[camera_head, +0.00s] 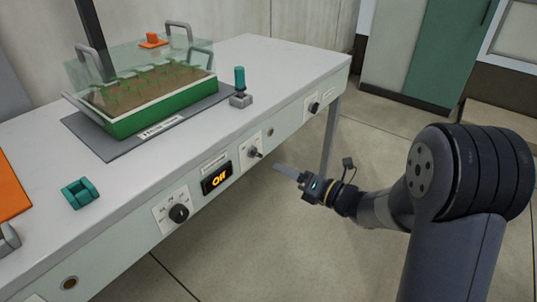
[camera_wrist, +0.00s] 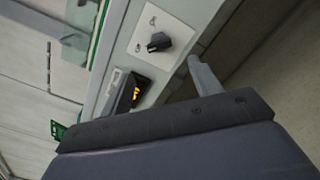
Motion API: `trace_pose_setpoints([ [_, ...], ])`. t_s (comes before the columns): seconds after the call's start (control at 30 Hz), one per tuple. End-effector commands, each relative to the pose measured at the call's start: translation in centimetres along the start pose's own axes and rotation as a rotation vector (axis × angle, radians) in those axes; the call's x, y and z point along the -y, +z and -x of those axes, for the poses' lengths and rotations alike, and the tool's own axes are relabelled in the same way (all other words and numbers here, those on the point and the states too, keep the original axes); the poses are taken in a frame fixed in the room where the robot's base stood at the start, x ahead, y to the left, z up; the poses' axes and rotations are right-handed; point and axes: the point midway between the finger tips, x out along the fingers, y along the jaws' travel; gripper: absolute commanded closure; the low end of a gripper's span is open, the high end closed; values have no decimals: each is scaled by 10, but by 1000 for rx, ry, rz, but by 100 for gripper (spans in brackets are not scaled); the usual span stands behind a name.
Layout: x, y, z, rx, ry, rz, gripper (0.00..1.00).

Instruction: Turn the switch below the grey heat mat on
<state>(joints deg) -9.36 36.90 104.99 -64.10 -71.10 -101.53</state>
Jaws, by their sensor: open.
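The grey heat mat (camera_head: 88,139) lies on the bench top under a green planter tray (camera_head: 160,112). On the bench's front face below it, a display (camera_head: 216,177) glows orange and reads "Off". To its right is a small switch (camera_head: 255,153) on a pale plate; to its left is a round black dial (camera_head: 179,213). My gripper (camera_head: 285,170) is in front of the bench, just right of and apart from the small switch. In the wrist view, a black knob on a pale plate (camera_wrist: 158,42) shows beyond my open, empty fingers, with the orange display (camera_wrist: 139,90) partly hidden.
Another black knob (camera_head: 314,107) is farther right on the bench face. On top are a teal-handled lever (camera_head: 240,87), a teal clamp-like piece (camera_head: 80,193) and an orange panel (camera_head: 12,188). The floor right of the bench is clear near my arm.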

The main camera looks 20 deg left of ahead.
Motion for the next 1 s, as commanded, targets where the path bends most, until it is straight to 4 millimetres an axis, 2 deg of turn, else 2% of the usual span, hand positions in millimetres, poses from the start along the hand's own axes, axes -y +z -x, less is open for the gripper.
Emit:
trace_pose_setpoints([
  [0.2, 0, -2, -44, -1, 3, -2, 40],
  [0.43, 1, -1, -78, 1, 0, -3, 40],
  [0.6, 0, 0, -89, 2, -2, -3, 40],
  [0.87, 0, 0, -90, 3, -2, -4, 40],
  [1.0, 0, 0, -90, 3, -3, -4, 50],
])
